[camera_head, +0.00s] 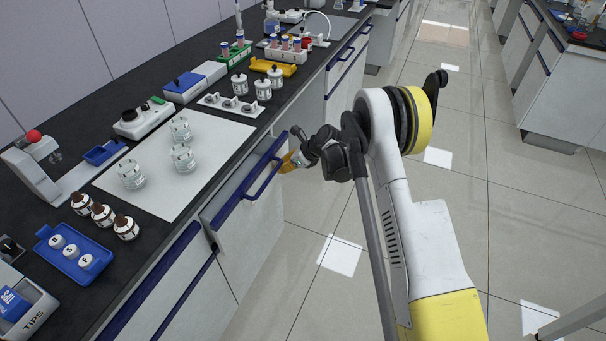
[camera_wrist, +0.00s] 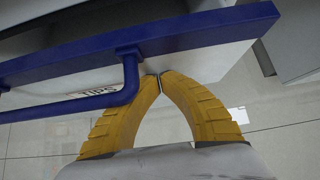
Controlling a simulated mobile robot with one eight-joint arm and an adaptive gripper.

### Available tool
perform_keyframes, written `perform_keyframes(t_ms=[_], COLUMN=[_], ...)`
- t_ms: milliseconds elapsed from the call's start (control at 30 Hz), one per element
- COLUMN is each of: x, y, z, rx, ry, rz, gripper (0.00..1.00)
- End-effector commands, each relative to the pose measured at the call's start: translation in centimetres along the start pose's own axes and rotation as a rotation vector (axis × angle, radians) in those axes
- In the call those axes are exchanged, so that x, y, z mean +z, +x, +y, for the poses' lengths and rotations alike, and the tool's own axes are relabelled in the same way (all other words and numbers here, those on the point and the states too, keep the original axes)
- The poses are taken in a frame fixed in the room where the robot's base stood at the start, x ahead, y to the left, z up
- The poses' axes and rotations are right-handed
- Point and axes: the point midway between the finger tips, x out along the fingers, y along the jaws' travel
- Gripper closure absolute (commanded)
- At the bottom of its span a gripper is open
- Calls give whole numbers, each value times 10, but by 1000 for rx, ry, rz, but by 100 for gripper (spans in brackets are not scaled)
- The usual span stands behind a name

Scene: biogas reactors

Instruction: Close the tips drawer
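The tips drawer (camera_head: 238,203) is in the cabinet under the counter, with a blue top edge and a blue bar handle (camera_head: 265,179). Its front appears to stand out a little from the cabinet. In the wrist view, a partly hidden TIPS label (camera_wrist: 98,91) shows on the white front behind the handle (camera_wrist: 85,107). My gripper (camera_head: 287,161) is at the far end of the drawer front. Its yellow fingers meet at the tips (camera_wrist: 160,76), shut and empty, just right of the handle's post. The tips are at or very near the front; contact is unclear.
The counter (camera_head: 190,112) carries a white mat (camera_head: 205,150) with glass beakers, brown bottles, a blue tray (camera_head: 72,254) and a box marked TIPS (camera_head: 30,310). Another blue-handled cabinet front (camera_head: 185,285) is nearer me. The tiled floor (camera_head: 335,215) right of the cabinets is open.

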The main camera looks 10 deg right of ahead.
Motion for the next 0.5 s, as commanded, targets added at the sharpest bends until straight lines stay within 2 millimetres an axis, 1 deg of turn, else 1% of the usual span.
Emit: perform_keyframes(t_ms=[33, 200, 333, 500], x=[8, 26, 33, 36], y=[8, 26, 33, 36], z=[1, 0, 0, 0], rx=[2, 0, 0, 0], ry=[-3, -2, -1, 0], rz=[1, 1, 1, 0], gripper=[100, 100, 100, 100])
